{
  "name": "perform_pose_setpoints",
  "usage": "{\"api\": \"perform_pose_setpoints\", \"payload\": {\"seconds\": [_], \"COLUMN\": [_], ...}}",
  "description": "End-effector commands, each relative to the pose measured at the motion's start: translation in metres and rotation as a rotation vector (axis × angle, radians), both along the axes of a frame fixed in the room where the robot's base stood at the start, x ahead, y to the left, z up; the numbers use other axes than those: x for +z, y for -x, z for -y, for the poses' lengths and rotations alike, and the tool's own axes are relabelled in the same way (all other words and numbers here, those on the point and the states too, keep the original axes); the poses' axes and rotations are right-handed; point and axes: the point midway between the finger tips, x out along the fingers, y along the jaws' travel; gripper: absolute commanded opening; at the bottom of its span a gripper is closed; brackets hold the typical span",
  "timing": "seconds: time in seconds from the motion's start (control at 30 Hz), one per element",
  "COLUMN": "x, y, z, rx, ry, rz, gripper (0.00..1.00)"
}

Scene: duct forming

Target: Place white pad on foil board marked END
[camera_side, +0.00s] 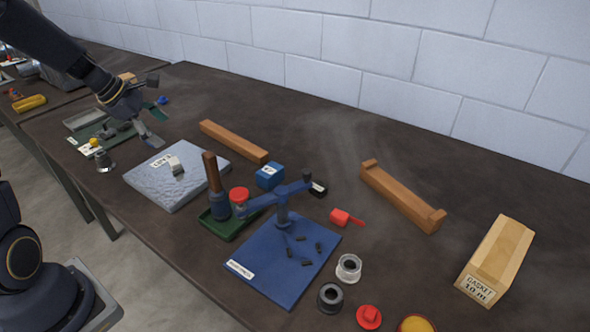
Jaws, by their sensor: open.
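The foil board (168,192) is a silvery, crinkled slab lying flat on the dark table at the left. A small white label (160,159) with dark lettering is at its back part; the lettering is too small to read surely. A small whitish block that looks like the white pad (175,164) rests on the board, just right of the label. My gripper (157,126) is open, above and behind the board's back left corner, apart from the pad. Nothing shows between its fingers.
A green tray (222,224) holding a wooden-handled tool stands close to the board's right. A wooden bar (233,142) lies behind it. A small metal bell-shaped piece (105,162) and a cluttered green mat (91,147) are to the left. The table's back middle is clear.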

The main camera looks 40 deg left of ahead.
Motion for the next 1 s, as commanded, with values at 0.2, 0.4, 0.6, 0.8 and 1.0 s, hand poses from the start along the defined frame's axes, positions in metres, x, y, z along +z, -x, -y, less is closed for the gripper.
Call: {"api": "perform_pose_setpoints", "payload": {"seconds": [0.2, 0.4, 0.6, 0.8, 1.0], "x": [0.078, 0.099, 0.1, 0.1, 0.1], "y": [0.059, 0.134, 0.166, 0.169, 0.169], "z": [0.142, 0.193, 0.199, 0.199, 0.199], "rx": [-0.974, -1.665, -1.97, -2.007, -2.003], "ry": [-0.513, -0.94, -1.162, -1.189, -1.187], "rz": [0.099, 0.165, 0.179, 0.177, 0.177], "gripper": [0.78, 0.78, 0.78, 0.78, 0.78]}}
